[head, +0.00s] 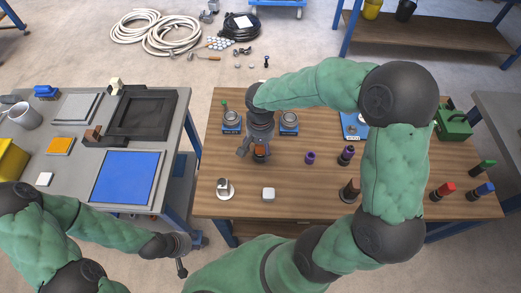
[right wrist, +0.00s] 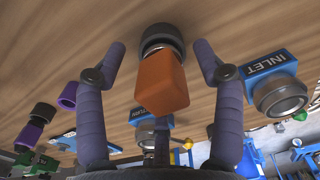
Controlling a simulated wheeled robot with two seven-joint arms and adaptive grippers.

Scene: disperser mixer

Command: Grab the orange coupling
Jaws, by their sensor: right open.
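The orange coupling (head: 260,151), orange with a dark ring-shaped end, stands on the wooden table. In the right wrist view the coupling (right wrist: 162,82) sits between the two purple-grey fingers of my right gripper (right wrist: 160,52). The fingers are spread, one on each side, with visible gaps to the coupling. In the head view my right gripper (head: 252,150) is right at the coupling and partly covers it. My left gripper (head: 181,258) hangs low, off the tables' near edges; its finger opening is too small to tell.
A blue block labelled INLET (right wrist: 270,66) with a round metal port stands close to one finger. In the head view, two blue-based ports (head: 231,120) (head: 289,121) stand behind the coupling.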

